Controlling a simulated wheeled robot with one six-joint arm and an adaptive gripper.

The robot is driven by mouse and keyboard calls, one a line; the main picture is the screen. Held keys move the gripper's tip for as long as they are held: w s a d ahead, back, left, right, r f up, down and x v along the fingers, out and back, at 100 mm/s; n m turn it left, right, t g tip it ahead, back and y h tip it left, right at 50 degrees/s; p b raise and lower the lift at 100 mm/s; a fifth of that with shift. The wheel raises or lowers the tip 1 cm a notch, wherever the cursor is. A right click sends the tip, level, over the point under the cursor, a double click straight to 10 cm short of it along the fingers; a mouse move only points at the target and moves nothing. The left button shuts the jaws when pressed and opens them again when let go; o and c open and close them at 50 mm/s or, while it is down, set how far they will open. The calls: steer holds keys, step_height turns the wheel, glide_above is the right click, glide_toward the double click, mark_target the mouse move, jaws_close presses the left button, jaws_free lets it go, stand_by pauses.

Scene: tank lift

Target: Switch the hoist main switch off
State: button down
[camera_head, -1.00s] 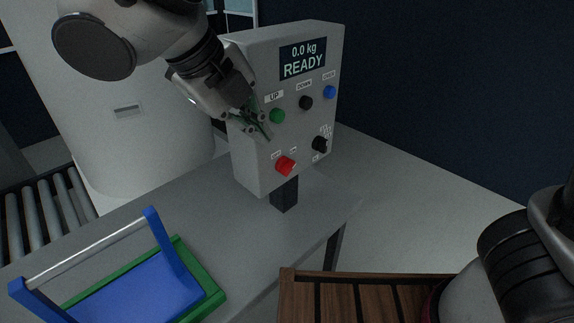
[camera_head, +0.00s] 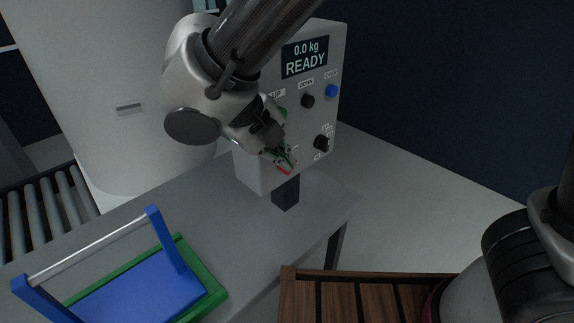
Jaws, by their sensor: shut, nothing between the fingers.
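The hoist control box (camera_head: 250,176) is a grey panel on a short black post on the table. Its display (camera_head: 304,57) reads "0.0 kg READY". My gripper (camera_head: 290,165) is shut and empty, with its fingertips in front of the red switch (camera_head: 283,170) at the lower left of the panel. The fingers cover most of that switch, so its turn position and any contact cannot be told. The green UP button (camera_head: 284,113) is partly hidden by my gripper. The black DOWN button (camera_head: 307,101), the blue button (camera_head: 331,91) and a black selector knob (camera_head: 321,143) are visible.
A blue carrier with a grey bar handle (camera_head: 85,250) sits on a green tray (camera_head: 213,284) on the grey table (camera_head: 235,225). A large white tank (camera_head: 110,110) stands behind. A roller conveyor (camera_head: 45,215) is at the left. A brown slatted wooden surface (camera_head: 375,300) is in front.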

steer(key=shift+x, duration=2.05)
steer(key=shift+s+a+f+t+h, duration=0.15)
steer(key=shift+f+t+h, duration=0.1)
steer(key=shift+t+h, duration=0.35)
steer(key=shift+s+a+f+t+h, duration=0.1)
steer(key=shift+f+t+h, duration=0.1)
steer(key=shift+t+h, duration=0.4)
steer(key=shift+f+t+h, duration=0.15)
steer(key=shift+t+h, duration=0.15)
steer(key=shift+t, duration=0.2)
steer(key=shift+s+a+f+t, duration=0.1)
steer(key=shift+f+t, duration=0.05)
steer(key=shift+t, duration=0.15)
steer(key=shift+f+t+h, duration=0.35)
steer(key=shift+t+h, duration=0.4)
steer(key=shift+h, duration=0.1)
steer(key=shift+f+t+h, duration=0.35)
steer(key=shift+t+h, duration=0.4)
steer(key=shift+h, duration=0.1)
steer(key=shift+s, duration=0.1)
stand_by(0.6)
